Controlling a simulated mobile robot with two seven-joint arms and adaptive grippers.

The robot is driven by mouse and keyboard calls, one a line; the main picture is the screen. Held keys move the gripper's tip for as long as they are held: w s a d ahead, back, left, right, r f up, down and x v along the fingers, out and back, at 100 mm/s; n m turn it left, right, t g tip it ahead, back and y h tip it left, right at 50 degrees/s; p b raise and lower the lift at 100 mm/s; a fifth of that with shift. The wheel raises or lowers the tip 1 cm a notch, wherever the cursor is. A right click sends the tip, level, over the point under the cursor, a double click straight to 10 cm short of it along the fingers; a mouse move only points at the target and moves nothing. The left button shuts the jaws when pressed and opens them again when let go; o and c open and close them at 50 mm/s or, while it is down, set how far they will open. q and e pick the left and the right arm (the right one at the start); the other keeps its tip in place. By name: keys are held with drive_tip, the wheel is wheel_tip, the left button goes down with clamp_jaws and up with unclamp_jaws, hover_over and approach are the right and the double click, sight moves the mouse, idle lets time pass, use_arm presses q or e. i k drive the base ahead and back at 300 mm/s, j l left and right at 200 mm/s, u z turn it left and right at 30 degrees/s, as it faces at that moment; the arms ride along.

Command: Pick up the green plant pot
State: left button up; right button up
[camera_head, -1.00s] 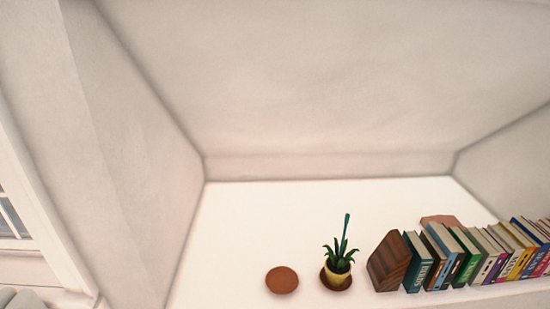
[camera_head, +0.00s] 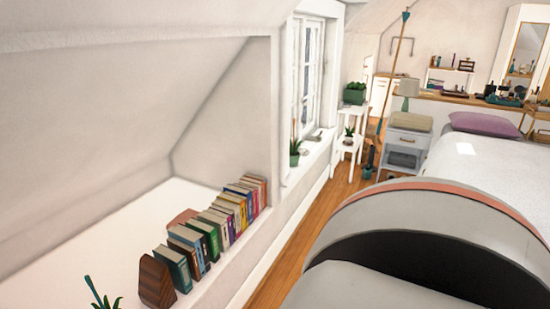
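A green pot with a plant (camera_head: 295,157) stands on the windowsill in the head view. A wider green planter with leafy growth (camera_head: 355,94) sits on top of a white plant stand further back. A small plant (camera_head: 349,136) is on the stand's lower shelf; its pot is too small to make out well. Neither of my grippers is in view.
A row of books (camera_head: 212,230) with a wooden bookend (camera_head: 157,280) lines the ledge. A large curved grey shape with an orange rim (camera_head: 440,235) fills the lower right. Wooden floor (camera_head: 310,220) runs between it and the wall. A nightstand (camera_head: 407,145) and bed (camera_head: 465,165) stand behind.

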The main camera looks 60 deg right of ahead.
sight(294, 156)
drive_tip(key=z, duration=2.25)
drive_tip(key=i+l+z, duration=0.1)
drive_tip(key=i+z, duration=0.4)
drive_tip(key=i, duration=3.05)
drive_tip(key=i+u, duration=0.1)
drive_tip(key=i, duration=0.6)
drive_tip(key=i+l+u, duration=0.1)
drive_tip(key=i, duration=0.6)
drive_tip(key=i+u, duration=0.1)
drive_tip(key=u, duration=1.45)
